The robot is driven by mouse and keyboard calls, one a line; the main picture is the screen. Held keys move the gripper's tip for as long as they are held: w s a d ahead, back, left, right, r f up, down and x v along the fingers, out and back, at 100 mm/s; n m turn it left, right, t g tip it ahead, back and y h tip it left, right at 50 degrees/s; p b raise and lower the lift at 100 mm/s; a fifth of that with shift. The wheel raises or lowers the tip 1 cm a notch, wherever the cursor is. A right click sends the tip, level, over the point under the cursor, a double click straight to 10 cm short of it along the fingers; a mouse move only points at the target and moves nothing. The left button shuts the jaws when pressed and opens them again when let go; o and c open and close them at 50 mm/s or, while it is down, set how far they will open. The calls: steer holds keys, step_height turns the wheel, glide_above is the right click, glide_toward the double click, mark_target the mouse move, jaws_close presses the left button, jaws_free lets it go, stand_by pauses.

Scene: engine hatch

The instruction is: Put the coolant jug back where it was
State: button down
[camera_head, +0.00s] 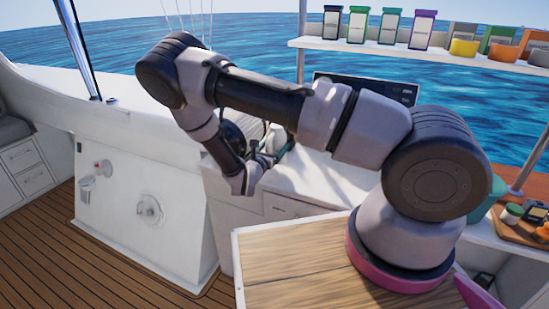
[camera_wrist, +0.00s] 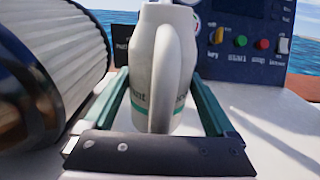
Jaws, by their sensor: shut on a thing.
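The coolant jug (camera_wrist: 150,70) is white with a tall handle facing the wrist camera and a green band with lettering low on its body. It stands roughly upright between the green fingers of my gripper (camera_wrist: 160,95), which is shut on it. In the head view my gripper (camera_head: 266,157) is over the white counter (camera_head: 320,178), and the jug (camera_head: 274,137) is mostly hidden behind my arm. I cannot tell whether its base touches the counter.
A large ribbed white cylinder with dark ends (camera_wrist: 55,60) is close left of the jug. A dark control panel (camera_wrist: 245,42) with coloured buttons stands behind. A shelf (camera_head: 430,52) with several containers is at upper right. The counter right of the jug looks clear.

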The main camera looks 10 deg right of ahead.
steer(key=shift+f, duration=1.9)
steer(key=shift+f, duration=0.1)
jaws_free()
steer(key=shift+s, duration=0.15)
steer(key=v, duration=1.2)
